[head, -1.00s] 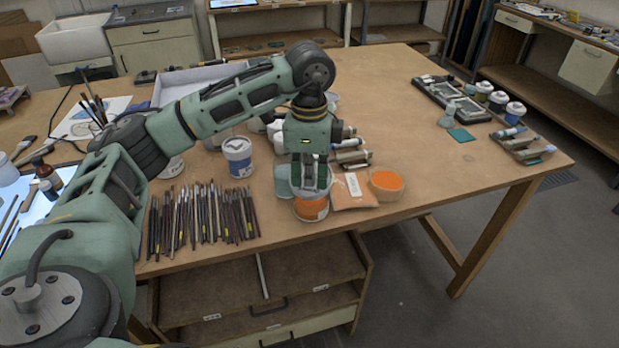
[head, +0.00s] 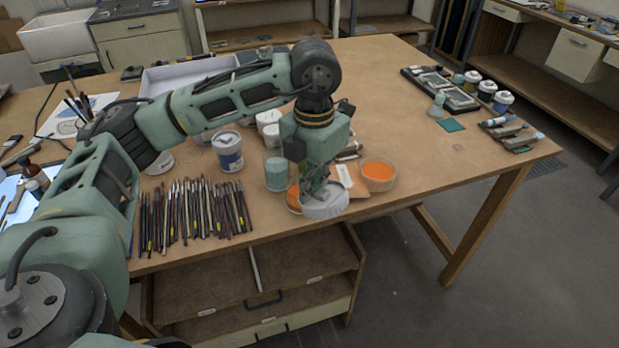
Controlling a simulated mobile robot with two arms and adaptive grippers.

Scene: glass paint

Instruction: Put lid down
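My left gripper (head: 318,187) points down near the front edge of the table and is shut on a round whitish lid (head: 326,207). The lid is tilted a little and sits in front of and to the right of the orange paint jar (head: 293,197), apart from its top. The gripper and lid hide much of that jar. I cannot tell whether the lid touches the tabletop. My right gripper is not in view.
An open bowl of orange powder (head: 378,174) and a paper packet (head: 348,182) stand just right of the lid. A glass jar (head: 277,174) and a white-blue tub (head: 227,150) are left. Many brushes (head: 192,212) lie front left.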

